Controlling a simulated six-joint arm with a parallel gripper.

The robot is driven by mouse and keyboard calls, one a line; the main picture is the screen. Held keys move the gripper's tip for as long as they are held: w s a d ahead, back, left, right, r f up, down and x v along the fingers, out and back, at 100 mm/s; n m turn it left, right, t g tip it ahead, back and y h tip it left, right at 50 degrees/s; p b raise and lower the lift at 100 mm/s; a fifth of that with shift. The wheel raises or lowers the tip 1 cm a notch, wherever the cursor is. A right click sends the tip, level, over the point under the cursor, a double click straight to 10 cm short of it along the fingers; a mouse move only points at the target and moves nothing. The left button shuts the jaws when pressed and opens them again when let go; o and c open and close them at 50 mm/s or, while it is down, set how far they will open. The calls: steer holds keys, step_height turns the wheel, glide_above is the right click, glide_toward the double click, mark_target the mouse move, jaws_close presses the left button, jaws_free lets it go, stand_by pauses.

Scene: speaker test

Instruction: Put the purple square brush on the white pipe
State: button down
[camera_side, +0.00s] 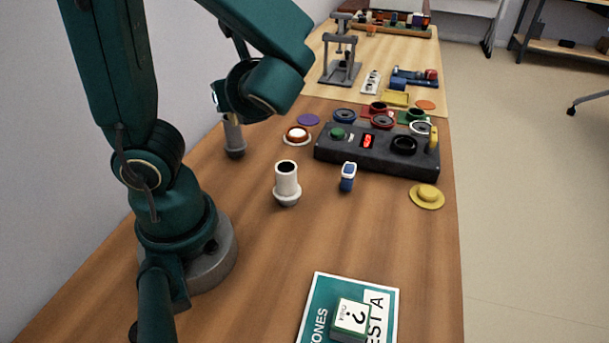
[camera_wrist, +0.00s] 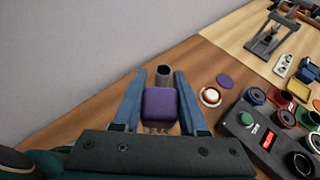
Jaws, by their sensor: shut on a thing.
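The purple square brush (camera_wrist: 160,104) is between the two blue fingers of my gripper (camera_wrist: 158,100) in the wrist view, and the fingers are shut on it. In the side view my arm's wrist hides the brush and most of the gripper. The white pipe (camera_side: 287,181) stands upright on the table in the side view, with a wider collar low down and a dark open top. It is nearer the side camera than my gripper, and nothing is on it. I do not see the white pipe in the wrist view.
A grey pipe (camera_side: 235,138) stands upright below my wrist; it also shows just beyond the brush (camera_wrist: 162,74). The wall is left.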

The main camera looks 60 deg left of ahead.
steer(key=w+d+f, duration=0.4)
steer(key=w+f, duration=0.1)
steer(key=f, duration=0.3)
steer(key=shift+w+d+f, duration=0.2)
steer(key=shift+w, duration=0.1)
stand_by(0.3)
steer(key=shift+f, duration=0.15)
steer(key=shift+c, duration=2.3)
jaws_free()
